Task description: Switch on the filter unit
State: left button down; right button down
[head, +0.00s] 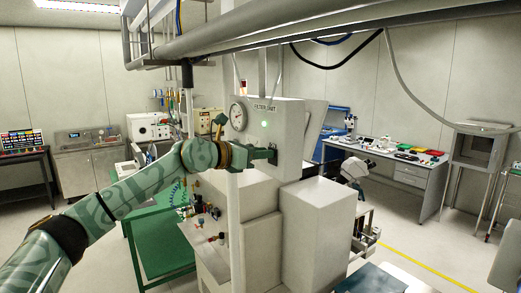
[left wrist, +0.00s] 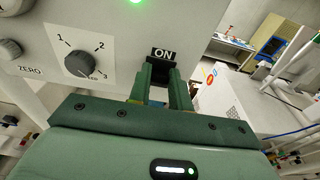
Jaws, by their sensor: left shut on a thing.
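The filter unit (head: 290,118) is a pale grey box with a round gauge and a "FILTER UNIT" label. A small green lamp (head: 264,124) glows on its front and also shows at the top edge of the left wrist view (left wrist: 136,2). My left gripper (head: 273,156) is at the lower right of the front panel. In the left wrist view its fingers (left wrist: 162,82) are around a dark switch (left wrist: 160,70) just below a black "ON" label (left wrist: 163,54). They are shut on the switch and hide much of it. My right gripper is out of view.
A rotary knob (left wrist: 79,64) marked 1, 2, 3 and a "ZERO" knob (left wrist: 10,48) sit left of the switch. A pale cabinet (head: 318,230) stands below the unit. A green bench (head: 158,245) is at left, and pipes (head: 330,22) run overhead.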

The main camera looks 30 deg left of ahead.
pick_arm(q)
jog(key=c, duration=1.3)
grip_release()
jog(key=shift+r, duration=0.1)
jog(key=b+v, duration=0.8)
jog(key=v, duration=0.8)
jog(key=shift+s, duration=0.15)
